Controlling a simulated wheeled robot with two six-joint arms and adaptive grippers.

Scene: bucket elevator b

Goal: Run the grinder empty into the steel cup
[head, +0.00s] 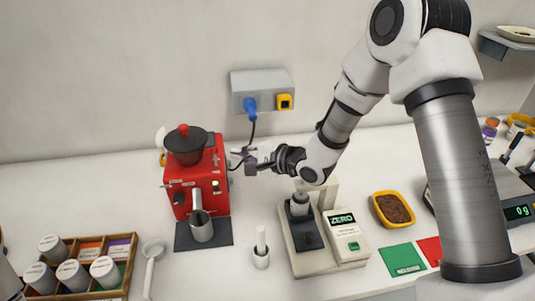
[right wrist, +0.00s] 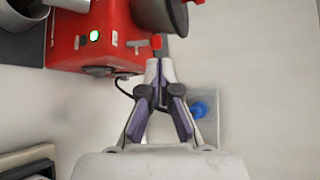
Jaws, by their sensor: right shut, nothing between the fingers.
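The red grinder (head: 207,186) with a black hopper (head: 186,148) stands at the left centre of the counter. A green light (head: 215,183) glows on its front; the light also shows in the right wrist view (right wrist: 94,36). The steel cup (head: 202,230) stands upright on a dark mat under the grinder's spout; its contents cannot be made out. My right gripper (head: 240,160) is shut and empty beside the grinder's right side. In the right wrist view its fingertips (right wrist: 159,66) are close to a small red-tipped lever (right wrist: 155,42); contact cannot be told. My left gripper is out of view.
A wall socket box (head: 262,82) with a blue plug and cord is behind my gripper. A press stand (head: 304,235) and white ZERO box (head: 345,238) stand right of the cup. A wooden tray (head: 127,262) of canisters is at front left. A yellow bowl (head: 378,212) holds brown grounds.

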